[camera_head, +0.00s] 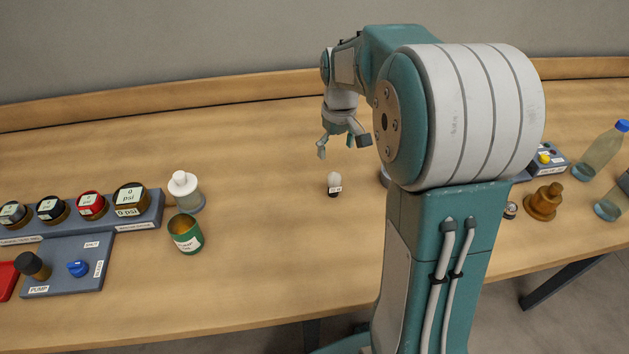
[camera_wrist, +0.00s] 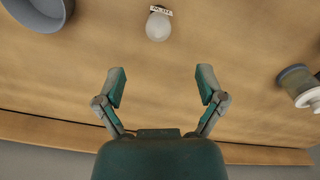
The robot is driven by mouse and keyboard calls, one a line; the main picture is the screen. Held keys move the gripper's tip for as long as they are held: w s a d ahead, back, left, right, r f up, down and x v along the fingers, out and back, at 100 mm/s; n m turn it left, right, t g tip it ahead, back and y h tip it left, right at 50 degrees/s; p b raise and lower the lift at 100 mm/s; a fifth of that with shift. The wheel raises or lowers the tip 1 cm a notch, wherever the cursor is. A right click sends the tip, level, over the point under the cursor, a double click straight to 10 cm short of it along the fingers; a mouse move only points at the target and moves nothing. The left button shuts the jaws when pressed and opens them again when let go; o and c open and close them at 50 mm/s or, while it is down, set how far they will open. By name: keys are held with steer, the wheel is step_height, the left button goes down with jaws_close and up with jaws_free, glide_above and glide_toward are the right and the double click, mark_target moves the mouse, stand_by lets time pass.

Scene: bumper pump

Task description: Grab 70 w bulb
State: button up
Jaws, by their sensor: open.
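A small bulb (camera_head: 334,182) with a white globe and a dark base stands on the wooden table, with a small label on it. The label is too small to read surely. The bulb also shows in the wrist view (camera_wrist: 158,27), at the top middle. My gripper (camera_head: 343,146) is above the table, a little behind the bulb in the head view. Its two fingers (camera_wrist: 161,88) are spread apart in the wrist view with nothing between them. The bulb lies beyond the fingertips, apart from them and roughly in line with the gap.
A gauge panel (camera_head: 95,240) is at far left. A grey round container (camera_wrist: 38,12) is near the bulb. A brown fitting (camera_head: 544,202) and clear bottles (camera_head: 600,152) are at right.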

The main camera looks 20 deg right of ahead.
mark_target(333, 173)
steer(key=f, duration=0.5)
steer(key=shift+d, duration=0.4)
steer(key=shift+a+f, duration=0.25)
steer(key=shift+a, duration=0.05)
steer(key=f, duration=0.4)
steer(key=shift+w+a+f, duration=0.1)
steer(key=shift+a+f, duration=0.15)
steer(key=shift+d+f, duration=0.35)
steer(key=shift+d, duration=0.1)
steer(key=shift+a, duration=0.3)
steer(key=c, duration=1.1)
steer(key=shift+a, duration=0.1)
